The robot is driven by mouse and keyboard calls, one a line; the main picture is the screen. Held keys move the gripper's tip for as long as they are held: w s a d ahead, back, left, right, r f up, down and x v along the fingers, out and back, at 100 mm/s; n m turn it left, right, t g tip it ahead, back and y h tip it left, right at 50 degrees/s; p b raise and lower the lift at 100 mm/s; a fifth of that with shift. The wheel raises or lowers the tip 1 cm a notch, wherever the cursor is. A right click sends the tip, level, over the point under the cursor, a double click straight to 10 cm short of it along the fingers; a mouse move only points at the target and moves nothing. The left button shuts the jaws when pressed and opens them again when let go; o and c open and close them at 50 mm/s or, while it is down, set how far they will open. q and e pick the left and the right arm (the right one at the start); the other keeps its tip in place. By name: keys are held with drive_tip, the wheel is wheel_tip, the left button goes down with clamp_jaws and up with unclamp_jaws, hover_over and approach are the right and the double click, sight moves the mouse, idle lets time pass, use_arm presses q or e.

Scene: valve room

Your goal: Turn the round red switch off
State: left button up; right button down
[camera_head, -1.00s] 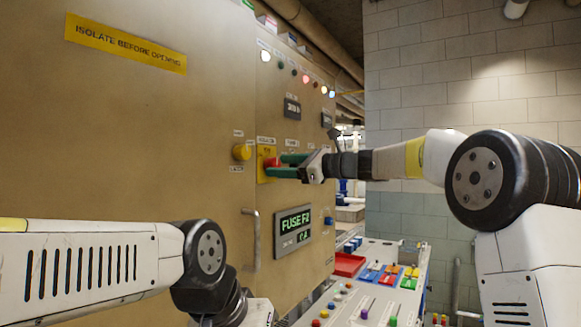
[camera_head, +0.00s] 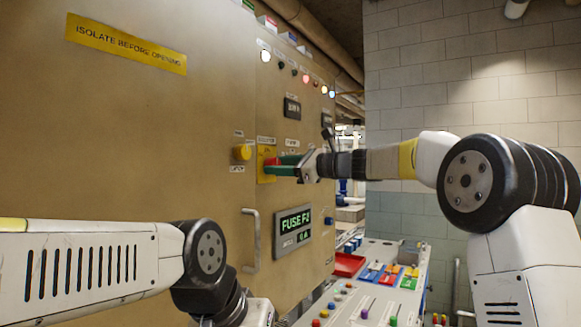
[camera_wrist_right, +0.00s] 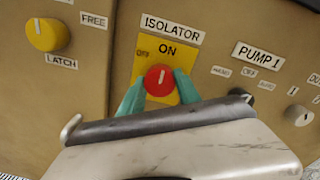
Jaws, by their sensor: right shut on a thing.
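The round red switch (camera_wrist_right: 159,79) sits on a yellow plate (camera_wrist_right: 171,53) labelled ISOLATOR, with OFF at the upper left and ON at the top. Its white mark stands near upright in the right wrist view, towards ON. It also shows in the head view (camera_head: 270,162), partly hidden by my fingers. My right gripper (camera_wrist_right: 159,84) has its green fingers shut on the switch, one on each side; it also shows in the head view (camera_head: 277,166). My left arm comes in at the lower left of the head view, but its gripper is out of sight.
A yellow LATCH knob (camera_wrist_right: 46,34) is left of the isolator, and a grey PUMP 1 knob (camera_wrist_right: 298,115) is to its right. A door handle (camera_head: 251,240) and a display (camera_head: 293,228) are below. A sloped console (camera_head: 365,300) stands at the lower right.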

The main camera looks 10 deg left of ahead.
drive_tip(key=shift+n, duration=8.7)
drive_tip(key=c, duration=0.9)
unclamp_jaws()
drive_tip(key=shift+o, duration=0.2)
